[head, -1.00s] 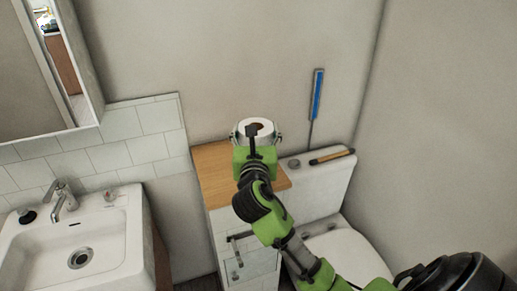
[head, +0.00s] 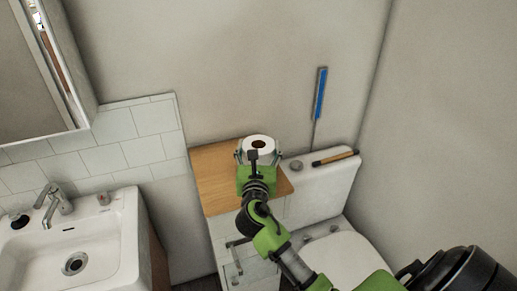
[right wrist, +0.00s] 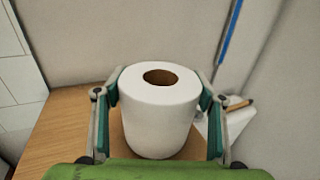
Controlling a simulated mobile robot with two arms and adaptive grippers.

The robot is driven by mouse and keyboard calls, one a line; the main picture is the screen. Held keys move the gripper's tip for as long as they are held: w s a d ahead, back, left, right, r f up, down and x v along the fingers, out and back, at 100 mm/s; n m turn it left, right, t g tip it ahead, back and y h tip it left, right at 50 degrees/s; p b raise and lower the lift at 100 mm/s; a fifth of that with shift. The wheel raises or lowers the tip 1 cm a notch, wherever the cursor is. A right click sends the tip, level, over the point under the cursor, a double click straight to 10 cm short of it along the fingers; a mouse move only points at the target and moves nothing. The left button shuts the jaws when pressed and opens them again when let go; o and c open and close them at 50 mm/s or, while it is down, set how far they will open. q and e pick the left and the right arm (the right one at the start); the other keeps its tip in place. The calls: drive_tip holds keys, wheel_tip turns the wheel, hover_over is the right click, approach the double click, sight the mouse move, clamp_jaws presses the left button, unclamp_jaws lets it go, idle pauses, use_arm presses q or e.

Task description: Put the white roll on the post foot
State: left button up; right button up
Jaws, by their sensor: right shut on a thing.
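The white roll (head: 258,147) is upright, with its brown core hole facing up. It stands out large in the right wrist view (right wrist: 158,118). My right gripper (head: 257,154) is shut on the roll, with one finger on each side of it. The roll is over the wooden cabinet top (head: 215,168); I cannot tell whether its base touches. A slightly darker patch of wood colour shows around the roll's base in the wrist view, but I cannot make out the post foot. My left gripper is not in view.
The toilet tank (head: 330,183) beside the cabinet bears a wooden-handled tool (head: 335,158). A blue-handled rod (head: 320,95) stands by the wall behind. A sink (head: 105,238) is at left. The left part of the cabinet top is clear.

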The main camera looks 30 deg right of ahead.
drive_tip(key=shift+f, duration=0.15)
drive_tip(key=o, duration=1.1)
drive_tip(key=shift+o, duration=0.2)
drive_tip(key=b+v, duration=0.2)
drive_tip(key=v, duration=1)
drive_tip(key=shift+r, duration=0.2)
